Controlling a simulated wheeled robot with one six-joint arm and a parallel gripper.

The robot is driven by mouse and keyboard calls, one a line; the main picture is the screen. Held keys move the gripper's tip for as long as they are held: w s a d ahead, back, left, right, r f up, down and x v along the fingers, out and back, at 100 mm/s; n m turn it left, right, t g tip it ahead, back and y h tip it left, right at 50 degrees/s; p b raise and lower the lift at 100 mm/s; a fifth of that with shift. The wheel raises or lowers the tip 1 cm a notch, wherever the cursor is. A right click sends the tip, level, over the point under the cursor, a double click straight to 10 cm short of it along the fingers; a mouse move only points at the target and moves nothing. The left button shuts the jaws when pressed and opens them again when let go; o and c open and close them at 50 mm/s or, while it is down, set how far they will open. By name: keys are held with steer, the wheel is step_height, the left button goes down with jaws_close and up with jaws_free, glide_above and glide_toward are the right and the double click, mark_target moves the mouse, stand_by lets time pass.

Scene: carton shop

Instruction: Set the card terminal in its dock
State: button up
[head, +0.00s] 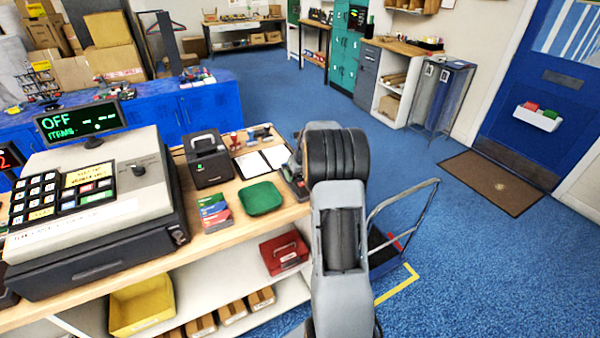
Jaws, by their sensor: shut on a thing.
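My gripper (295,164) is mostly hidden by my own wrist, at the right end of the wooden counter. It is shut on a dark grey thing (297,188) that looks like the card terminal. Only a small part of this thing shows, low over or at the counter's edge, so its tilt and any contact are unclear. I cannot make out the dock for certain. It may be behind my arm.
The cash register (92,205) fills the counter's left. A trolley (405,215) stands at right. Blue floor beyond is clear.

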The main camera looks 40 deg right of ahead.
steer(key=shift+w, duration=0.1)
stand_by(0.3)
steer(key=o, duration=0.6)
steer(key=shift+o, duration=0.2)
steer(key=v, duration=1.4)
steer(key=shift+b, duration=0.45)
steer(key=shift+f, duration=0.1)
